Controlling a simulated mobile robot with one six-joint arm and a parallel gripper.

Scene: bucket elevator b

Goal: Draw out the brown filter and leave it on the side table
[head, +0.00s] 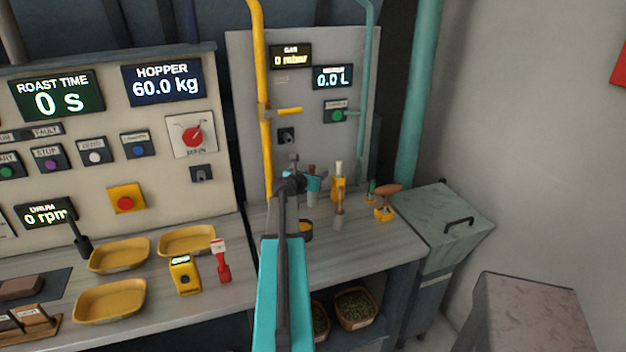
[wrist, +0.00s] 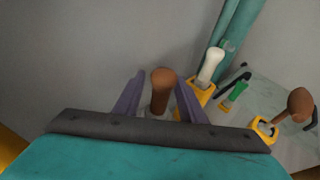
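A brown cylinder, which looks like the brown filter (wrist: 162,88), stands between the two purple fingers of my gripper (wrist: 160,104) in the wrist view. Gaps show on both sides of it, so my gripper is open around it and not clamped. Its lower part is hidden by my gripper's body. In the head view my gripper (head: 303,183) is at the back of the counter, by a brown-topped grey piece (head: 312,197) that it partly covers. The side table (head: 530,305), apparently the block with a mottled top at lower right, looks bare.
Close to the right stand a yellow holder with a cream handle (head: 338,185), a grey piece with a tan top (head: 339,208), a green-topped piece (head: 370,189) and a brown knob in a yellow base (head: 387,200). A lidded bin (head: 430,220) with a black handle stands between counter and side table.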

